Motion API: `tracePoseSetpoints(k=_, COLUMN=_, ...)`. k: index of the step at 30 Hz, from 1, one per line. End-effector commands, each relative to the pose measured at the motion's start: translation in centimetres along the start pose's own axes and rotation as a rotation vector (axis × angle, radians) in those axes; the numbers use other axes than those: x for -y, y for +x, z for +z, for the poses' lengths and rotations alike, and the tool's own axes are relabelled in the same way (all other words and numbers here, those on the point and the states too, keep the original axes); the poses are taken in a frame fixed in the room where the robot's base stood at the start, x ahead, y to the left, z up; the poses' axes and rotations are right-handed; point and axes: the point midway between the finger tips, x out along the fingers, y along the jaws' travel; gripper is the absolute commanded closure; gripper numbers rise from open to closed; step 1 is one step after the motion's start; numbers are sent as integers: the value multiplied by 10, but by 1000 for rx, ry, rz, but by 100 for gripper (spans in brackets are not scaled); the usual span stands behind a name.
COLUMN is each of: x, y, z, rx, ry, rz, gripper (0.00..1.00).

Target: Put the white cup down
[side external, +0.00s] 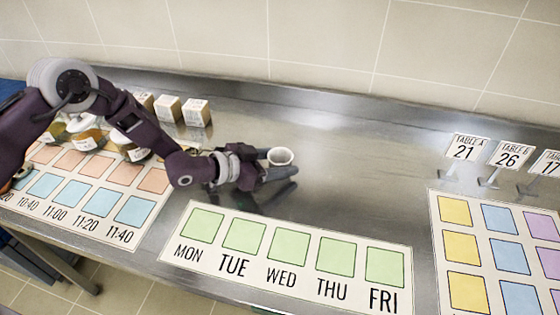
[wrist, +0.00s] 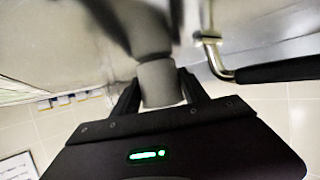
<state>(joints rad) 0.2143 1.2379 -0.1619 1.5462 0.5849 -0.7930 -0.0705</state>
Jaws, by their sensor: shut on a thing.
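The white cup (side external: 281,155) is small and upright, its open rim facing up, over the bare steel counter near the middle of the side view. My gripper (side external: 276,162) reaches in from the left, low over the counter, and is shut on the cup with a dark finger on either side. A dark reflection shows on the steel just below. I cannot tell whether the cup's base touches the counter. In the wrist view the cup (wrist: 159,84) sits between the two fingers of my gripper (wrist: 158,90); its inside is hidden there.
A weekday card (side external: 290,302) with green squares lies in front. A time card (side external: 75,220) lies left, with jars (side external: 88,134) and small boxes (side external: 196,112) behind. A coloured grid card (side external: 477,232) and number signs (side external: 466,147) stand right. Steel between is clear.

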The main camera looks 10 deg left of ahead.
Motion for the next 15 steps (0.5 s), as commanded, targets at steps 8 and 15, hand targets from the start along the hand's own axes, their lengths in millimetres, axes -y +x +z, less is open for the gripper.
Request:
tracePoseSetpoints(k=8, x=0, y=1, z=2, rx=1, ry=0, rz=0, gripper=27)
tracePoseSetpoints(k=15, x=0, y=0, z=1, rx=0, ry=0, rz=0, gripper=27)
